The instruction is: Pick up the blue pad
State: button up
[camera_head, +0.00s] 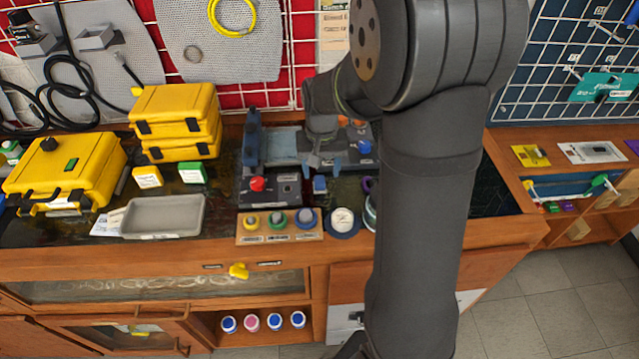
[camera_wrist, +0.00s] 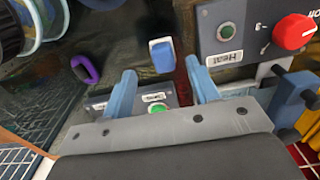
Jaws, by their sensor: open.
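The blue pad (camera_wrist: 161,55) is a small blue block with a pale side. It sits on the dark bench top beside the grey box with the red knob, and it also shows in the head view (camera_head: 320,184). My gripper (camera_wrist: 163,86) is open and empty, with its two light-blue fingers spread. In the wrist view the pad appears just beyond the fingertips, roughly in line with the gap between them. In the head view my gripper (camera_head: 325,167) is just behind the pad, and I cannot tell its exact height.
The grey box with a red knob (camera_wrist: 294,31) stands close on the right in the wrist view. A purple ring (camera_wrist: 85,68) lies to the left. A wooden block with coloured knobs (camera_head: 279,238) is in front of the pad. Yellow cases (camera_head: 180,108) stand at the left.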

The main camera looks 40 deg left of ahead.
aim_at(319, 180)
jog(key=f, duration=0.4)
jog(key=shift+a+f, duration=0.25)
jog(key=shift+f, duration=0.05)
jog(key=c, duration=1.1)
jog(key=shift+c, duration=0.2)
jog(key=shift+r, duration=0.15)
jog(key=shift+r, duration=0.25)
jog(key=r, duration=0.4)
jog(key=shift+w+d, duration=0.1)
jog(key=shift+d, duration=0.15)
jog(key=w+d+r, duration=0.4)
jog(key=d+r, duration=0.2)
jog(key=d, duration=0.4)
jog(key=shift+d, duration=0.2)
